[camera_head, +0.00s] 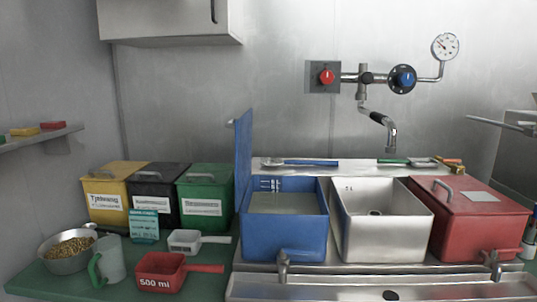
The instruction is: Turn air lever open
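A pipe assembly is fixed to the back wall. It has a red knob (326,77) on a grey plate at its left and a round blue handle (403,79) at its right. A dial gauge (445,46) stands above the blue handle on a bent pipe. A spout (378,117) with a dark grip hangs from the middle of the pipe. No part is labelled as the air lever, and I cannot tell whether any valve is open. Neither of my grippers is in view.
Below stand an open blue bin (285,235), a steel bin (385,230) and a red lidded bin (470,230). The blue lid (243,160) stands upright. Lidded boxes, scoops, a jug (108,262) and a bowl (62,262) crowd the left counter. The wall around the pipes is clear.

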